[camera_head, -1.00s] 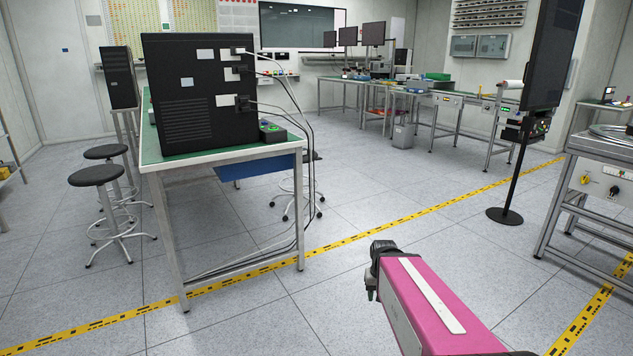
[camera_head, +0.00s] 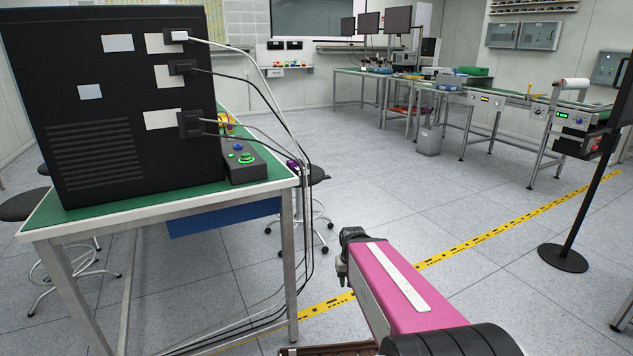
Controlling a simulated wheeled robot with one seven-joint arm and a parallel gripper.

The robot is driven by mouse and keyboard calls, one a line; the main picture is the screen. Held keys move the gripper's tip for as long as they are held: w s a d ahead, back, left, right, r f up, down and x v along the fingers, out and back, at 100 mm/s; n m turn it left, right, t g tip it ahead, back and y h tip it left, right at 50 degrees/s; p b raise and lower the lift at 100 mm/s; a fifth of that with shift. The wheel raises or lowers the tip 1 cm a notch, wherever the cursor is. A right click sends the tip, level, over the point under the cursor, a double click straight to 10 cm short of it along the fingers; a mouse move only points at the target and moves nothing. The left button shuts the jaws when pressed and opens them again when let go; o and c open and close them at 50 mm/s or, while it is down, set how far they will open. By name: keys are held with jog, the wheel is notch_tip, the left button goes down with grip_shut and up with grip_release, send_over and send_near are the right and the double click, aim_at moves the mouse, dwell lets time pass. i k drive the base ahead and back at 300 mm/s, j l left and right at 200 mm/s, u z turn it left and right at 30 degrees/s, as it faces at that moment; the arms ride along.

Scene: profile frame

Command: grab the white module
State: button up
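A tall black cabinet (camera_head: 115,120) stands on the green-topped table at the left. I cannot tell which of these white parts is the white module. My pink arm reaches in from the bottom right. The dark end of it, my gripper (camera_head: 344,262), is right of the table and apart from the cabinet. Its fingers are too small and hidden to read.
The table (camera_head: 203,196) has a metal leg near my arm. A grey button box (camera_head: 241,166) stands beside the cabinet. Cables hang over the table's right edge. Stools stand left and behind. A black pole stand (camera_head: 563,257) is at the right. The floor between is open.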

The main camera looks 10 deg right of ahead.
aim_at(297, 171)
jog(key=i+l+u, duration=0.2)
jog(key=i+l, duration=0.25)
jog(key=i, duration=0.15)
jog(key=i+l, duration=0.2)
jog(key=l, duration=0.15)
jog(key=i+l, duration=0.15)
jog(key=l, duration=0.2)
jog(key=i+l, duration=0.4)
jog(key=l, duration=0.25)
jog(key=i, duration=0.9)
jog(key=i+j, duration=0.2)
jog(key=j, duration=0.15)
jog(key=i+j, duration=0.2)
jog(key=j, duration=0.15)
